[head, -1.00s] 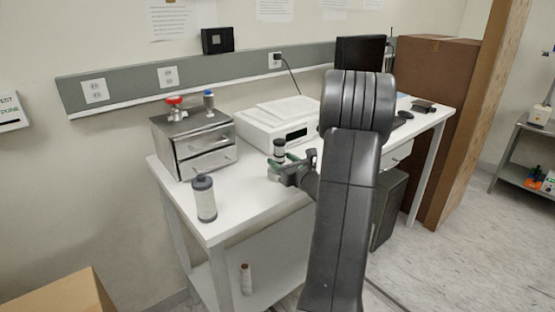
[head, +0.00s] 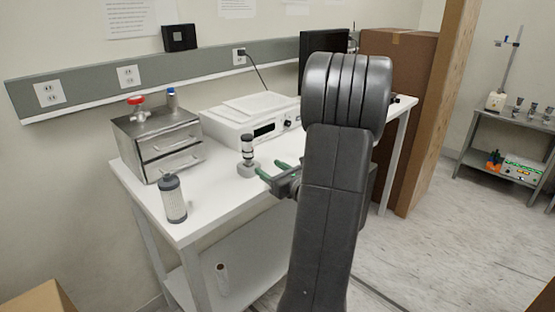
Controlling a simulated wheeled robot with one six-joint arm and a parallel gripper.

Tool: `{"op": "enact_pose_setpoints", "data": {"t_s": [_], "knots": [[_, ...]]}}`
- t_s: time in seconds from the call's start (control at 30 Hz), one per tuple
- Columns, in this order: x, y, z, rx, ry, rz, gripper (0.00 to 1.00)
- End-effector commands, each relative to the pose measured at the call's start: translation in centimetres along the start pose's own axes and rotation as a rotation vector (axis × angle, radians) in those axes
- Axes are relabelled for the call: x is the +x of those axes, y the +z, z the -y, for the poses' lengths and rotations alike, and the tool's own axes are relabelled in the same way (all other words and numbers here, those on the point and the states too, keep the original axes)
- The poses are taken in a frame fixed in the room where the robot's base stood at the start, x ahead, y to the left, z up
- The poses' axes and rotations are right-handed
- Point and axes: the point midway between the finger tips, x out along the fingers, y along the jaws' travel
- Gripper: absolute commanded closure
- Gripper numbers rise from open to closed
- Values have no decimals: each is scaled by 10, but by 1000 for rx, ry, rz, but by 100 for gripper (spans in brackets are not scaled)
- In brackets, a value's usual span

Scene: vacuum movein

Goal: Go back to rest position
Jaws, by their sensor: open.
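My gripper (head: 270,171) is open and empty, with green fingertips pointing left above the front part of the white table (head: 208,213). My dark grey arm fills the middle of the head view and hides the right part of the table and part of the gripper's body.
A metal drawer box (head: 158,142) with a red-handled valve (head: 136,108) stands at the table's left. A grey-white filter cylinder (head: 174,199) stands near the front left corner. A white instrument (head: 250,120) sits behind.

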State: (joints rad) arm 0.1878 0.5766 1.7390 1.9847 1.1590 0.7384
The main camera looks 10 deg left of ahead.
Motion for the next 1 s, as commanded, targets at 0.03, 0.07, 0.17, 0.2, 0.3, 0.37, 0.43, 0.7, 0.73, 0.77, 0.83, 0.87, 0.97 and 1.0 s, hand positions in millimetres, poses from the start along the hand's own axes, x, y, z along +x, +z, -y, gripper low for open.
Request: {"op": "enact_pose_setpoints", "data": {"t_s": [0.03, 0.07, 0.17, 0.2, 0.3, 0.37, 0.43, 0.7, 0.73, 0.77, 0.83, 0.87, 0.97, 1.0], "knots": [[3, 0, 0, 0, 1, 0, 45], [6, 0, 0, 0, 2, 1, 45], [18, 0, -1, 1, 4, 0, 45], [25, 0, -1, 1, 4, 0, 45], [44, 1, -1, 1, 5, 0, 45], [56, 1, -1, 1, 4, 0, 45], [70, 1, -1, 1, 4, -1, 45], [124, 1, -1, 0, 3, 0, 45], [129, 2, -1, 0, 3, 1, 45], [134, 1, -1, 0, 3, 0, 45], [139, 1, -1, 1, -11, 0, 45], [138, 1, -1, 1, -23, 0, 45], [137, 1, 0, 2, -51, 1, 45], [137, 1, 0, 2, -59, 1, 45]]}}
